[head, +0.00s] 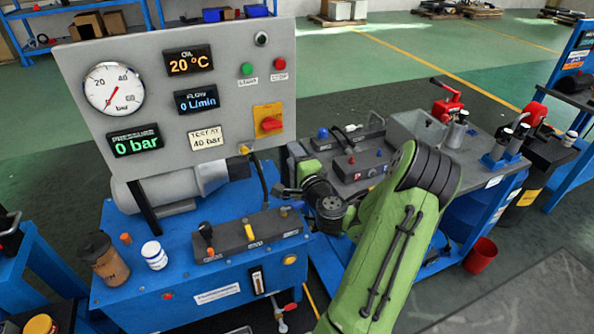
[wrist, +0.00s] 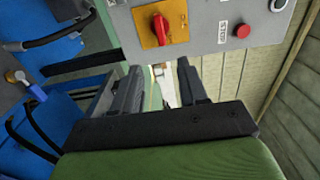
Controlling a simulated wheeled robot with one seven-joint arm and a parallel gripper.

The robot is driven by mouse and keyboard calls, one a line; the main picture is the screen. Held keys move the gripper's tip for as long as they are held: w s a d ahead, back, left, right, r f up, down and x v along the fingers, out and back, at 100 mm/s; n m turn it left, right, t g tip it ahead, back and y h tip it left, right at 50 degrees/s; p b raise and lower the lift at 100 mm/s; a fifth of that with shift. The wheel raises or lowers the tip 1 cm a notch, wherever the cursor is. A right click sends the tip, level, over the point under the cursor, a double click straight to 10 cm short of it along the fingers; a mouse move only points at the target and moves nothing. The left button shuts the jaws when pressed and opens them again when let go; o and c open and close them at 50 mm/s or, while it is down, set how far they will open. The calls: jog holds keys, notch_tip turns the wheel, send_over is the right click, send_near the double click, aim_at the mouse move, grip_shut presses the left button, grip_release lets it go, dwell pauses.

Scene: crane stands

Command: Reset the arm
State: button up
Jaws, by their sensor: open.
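My green arm (head: 385,240) reaches up from the bottom of the head view and bends over toward the blue test bench. My gripper (wrist: 158,84) shows in the wrist view with its two dark fingers apart and nothing between them. In the head view its dark end (head: 285,191) is small and partly hidden by my wrist. It is just right of the grey control panel (head: 220,120), above the bench's right end. The panel's red rotary switch on a yellow plate (head: 268,121) also shows beyond the fingers in the wrist view (wrist: 160,25).
The blue bench (head: 215,265) carries a lever block (head: 245,235), a brown bottle (head: 103,258) and a white jar (head: 154,255). A second bench with a grey tray (head: 417,130) and a red hand pump (head: 448,104) stands right. A red bucket (head: 480,255) is on the floor.

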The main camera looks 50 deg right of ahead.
jog(key=shift+v, duration=1.05)
jog(key=shift+w+a, duration=0.1)
jog(key=w+a+r+n+y, duration=0.1)
jog(key=w+a+n+y, duration=0.4)
jog(key=a, duration=0.4)
jog(key=w+a+r+n+y, duration=0.1)
jog(key=w+a+n+y, duration=0.1)
jog(key=a+n+y, duration=0.45)
jog(key=s+a+n+g+p, duration=0.2)
jog(key=a+n+g, duration=0.4)
jog(key=a, duration=0.7)
jog(key=s+a+r+n+g+h, duration=0.1)
jog(key=s+n, duration=0.1)
jog(key=s, duration=0.5)
jog(key=s+a+r+n+g+p, duration=0.1)
jog(key=s+a+r+n, duration=0.1)
jog(key=s, duration=0.5)
jog(key=s+a+r+n+g+h, duration=0.1)
jog(key=s+a+r+n+g, duration=0.1)
jog(key=s, duration=0.5)
jog(key=shift+a+r+h, duration=0.2)
jog(key=shift+a+h, duration=0.05)
jog(key=shift+h, duration=0.1)
